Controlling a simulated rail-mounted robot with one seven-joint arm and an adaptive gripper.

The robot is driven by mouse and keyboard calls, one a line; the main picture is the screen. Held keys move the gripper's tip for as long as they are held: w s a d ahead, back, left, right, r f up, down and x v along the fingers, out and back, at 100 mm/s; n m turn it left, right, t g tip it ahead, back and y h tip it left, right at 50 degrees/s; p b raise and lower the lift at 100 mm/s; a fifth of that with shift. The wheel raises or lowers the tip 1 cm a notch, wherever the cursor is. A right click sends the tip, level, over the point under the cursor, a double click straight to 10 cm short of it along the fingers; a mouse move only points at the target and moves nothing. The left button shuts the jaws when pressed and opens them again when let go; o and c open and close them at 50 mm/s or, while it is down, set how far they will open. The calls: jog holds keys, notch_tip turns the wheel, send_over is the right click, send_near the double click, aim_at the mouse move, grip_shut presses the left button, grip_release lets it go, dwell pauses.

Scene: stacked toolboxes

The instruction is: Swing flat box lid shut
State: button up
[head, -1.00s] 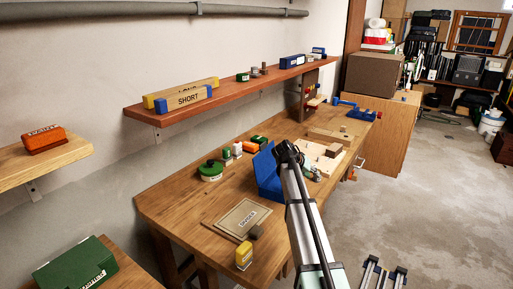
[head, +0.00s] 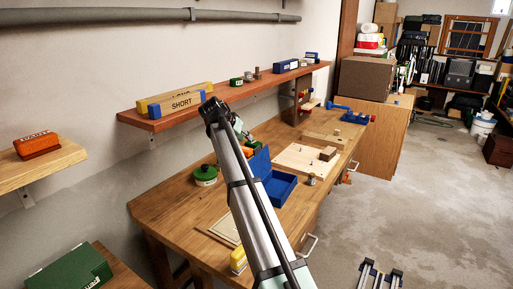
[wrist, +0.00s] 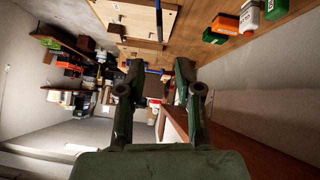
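The blue flat box (head: 281,188) sits on the wooden workbench. Its lid (head: 258,162) stands raised at the back left side of the tray, so the box is open. My arm crosses in front of the lid's left part and hides some of it. My gripper (head: 242,132) is up and left of the lid, partly hidden behind my own wrist and apart from the lid as far as I can tell. In the wrist view, my gripper's two fingers (wrist: 157,75) are spread with nothing held between them.
A yellow block (head: 238,260) and a flat panel (head: 222,231) are at the near end. The wall shelf (head: 225,100) hangs above the bench.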

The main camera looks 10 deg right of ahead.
aim_at(257, 148)
jog(key=p+x, duration=0.2)
jog(key=x, duration=1)
grip_shut()
